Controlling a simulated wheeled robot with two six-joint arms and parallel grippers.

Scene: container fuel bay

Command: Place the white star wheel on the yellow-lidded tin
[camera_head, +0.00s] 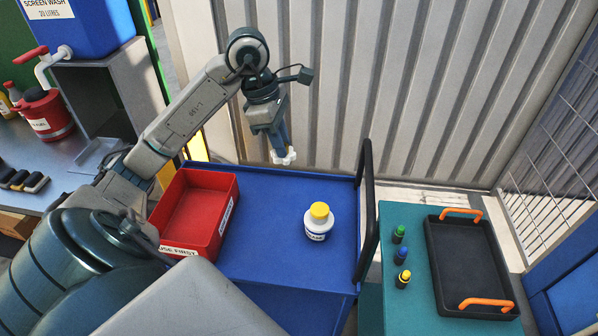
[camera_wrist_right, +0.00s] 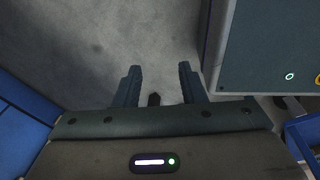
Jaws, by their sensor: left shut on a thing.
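The white star wheel (camera_head: 284,158) hangs at the tips of my left gripper (camera_head: 281,148), which is shut on it and points down. It is above the far part of the blue cart, partly hidden by the fingers. The yellow-lidded tin (camera_head: 317,229), a small white pot with a dark-lettered label, stands upright on the blue cart top, nearer and to the right of the wheel in the head view. The wheel and the tin are apart. My right gripper (camera_wrist_right: 157,86) shows in the right wrist view, open and empty above a grey floor.
A red bin (camera_head: 228,210) marked "USE FIRST" stands on the cart (camera_head: 270,250) left of the tin. A black cart handle (camera_head: 367,205) rises at right. Beyond it, a teal table (camera_head: 400,300) holds small bottles (camera_head: 401,254) and a black tray (camera_head: 470,265) with orange handles.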

